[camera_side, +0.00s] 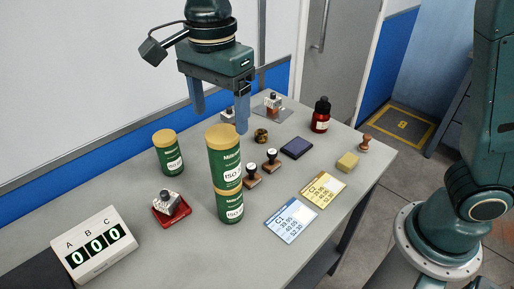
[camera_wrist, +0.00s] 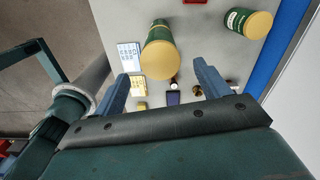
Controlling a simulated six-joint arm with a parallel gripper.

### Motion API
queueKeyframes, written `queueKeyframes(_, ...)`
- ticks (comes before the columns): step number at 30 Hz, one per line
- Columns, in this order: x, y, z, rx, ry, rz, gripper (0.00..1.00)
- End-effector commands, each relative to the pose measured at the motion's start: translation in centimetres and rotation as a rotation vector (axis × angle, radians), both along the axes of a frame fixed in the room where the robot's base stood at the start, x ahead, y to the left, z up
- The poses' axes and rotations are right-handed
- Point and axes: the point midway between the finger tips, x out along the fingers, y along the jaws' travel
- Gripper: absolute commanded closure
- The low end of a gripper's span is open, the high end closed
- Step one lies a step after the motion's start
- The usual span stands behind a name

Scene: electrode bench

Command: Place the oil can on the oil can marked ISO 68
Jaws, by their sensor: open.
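Two green oil cans stand stacked near the middle of the bench. The upper can (camera_side: 224,160) has a gold lid and a white label starting "ISO". It sits upright on the lower can (camera_side: 230,205), which also has an "ISO" label; the numbers are too small to read. A third green can (camera_side: 168,153) with a gold lid stands alone to the left. My gripper (camera_side: 220,112) is open and empty above the bench, above and behind the stack. In the wrist view, the stack (camera_wrist: 160,50) shows between and beyond my fingers, and the lone can (camera_wrist: 249,22) is at upper right.
Stamps (camera_side: 251,176), a dark ink pad (camera_side: 297,147), two price cards (camera_side: 291,219), a yellow block (camera_side: 347,162) and a dark red bottle (camera_side: 321,115) lie right of the stack. A red tray (camera_side: 171,211) and a counter box (camera_side: 95,245) stand left.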

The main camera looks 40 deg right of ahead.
Motion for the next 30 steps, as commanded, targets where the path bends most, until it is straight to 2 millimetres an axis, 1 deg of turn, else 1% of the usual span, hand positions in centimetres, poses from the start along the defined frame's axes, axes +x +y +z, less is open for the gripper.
queueKeyframes(1, 0.0, 0.0, 0.9, 0.003, -0.004, 0.000, 0.25)
queueKeyframes(3, 0.0, 0.0, 1.9, 0.002, -0.004, 0.000, 0.25)
queueKeyframes(6, 0.0, 0.0, 2.9, 0.001, -0.003, 0.000, 0.25)
queueKeyframes(10, 0.0, 0.0, 3.8, 0.001, -0.002, 0.000, 0.25)
queueKeyframes(15, 0.0, 0.0, 4.2, 0.000, -0.001, 0.000, 0.25)
queueKeyframes(30, 0.0, 0.0, 4.2, 0.000, -0.001, 0.001, 0.25)
